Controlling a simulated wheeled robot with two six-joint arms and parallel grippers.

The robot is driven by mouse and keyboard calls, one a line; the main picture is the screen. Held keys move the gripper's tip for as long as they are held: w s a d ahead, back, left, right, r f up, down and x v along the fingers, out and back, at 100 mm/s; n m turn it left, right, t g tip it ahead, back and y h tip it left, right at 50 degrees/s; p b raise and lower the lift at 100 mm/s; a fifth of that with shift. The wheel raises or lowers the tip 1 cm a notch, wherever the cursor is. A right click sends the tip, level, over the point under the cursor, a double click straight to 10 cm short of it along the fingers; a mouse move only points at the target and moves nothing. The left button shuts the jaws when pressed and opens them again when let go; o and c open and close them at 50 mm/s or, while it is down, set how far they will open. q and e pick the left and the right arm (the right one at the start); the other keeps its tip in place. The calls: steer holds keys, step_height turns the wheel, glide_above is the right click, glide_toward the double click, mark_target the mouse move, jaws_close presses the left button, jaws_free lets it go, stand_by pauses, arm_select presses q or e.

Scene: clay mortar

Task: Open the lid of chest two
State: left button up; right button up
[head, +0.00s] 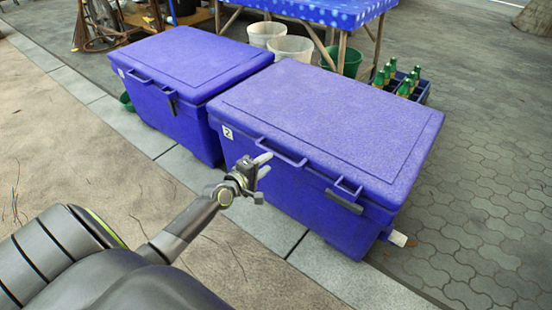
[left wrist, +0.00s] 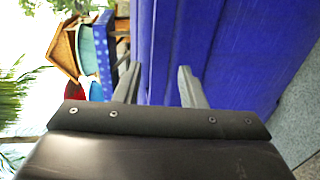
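Chest two (head: 290,195) is a blue chest with a white label marked 2 (head: 228,133) on its front. Its lid (head: 335,110) is shut. A blue bar handle (head: 282,153) sticks out from the lid's front edge, with a latch (head: 345,196) to its right. My left gripper (head: 267,163) is open and empty in front of the chest, close to the left end of the handle. I cannot tell whether it touches. In the left wrist view, the open fingers (left wrist: 158,85) have the blue chest (left wrist: 235,50) between and beyond them. My right gripper is not in view.
Another blue chest (head: 190,58) with a shut lid stands close on the left. Behind are a table with a blue cloth (head: 320,10), white buckets (head: 290,48) and a crate of green bottles (head: 415,85). The pavement in front and at right is clear.

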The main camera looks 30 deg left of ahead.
mark_target(274, 158)
arm_select(q)
steer(key=shift+b+x, duration=1)
steer(key=shift+x, duration=2)
jaws_close()
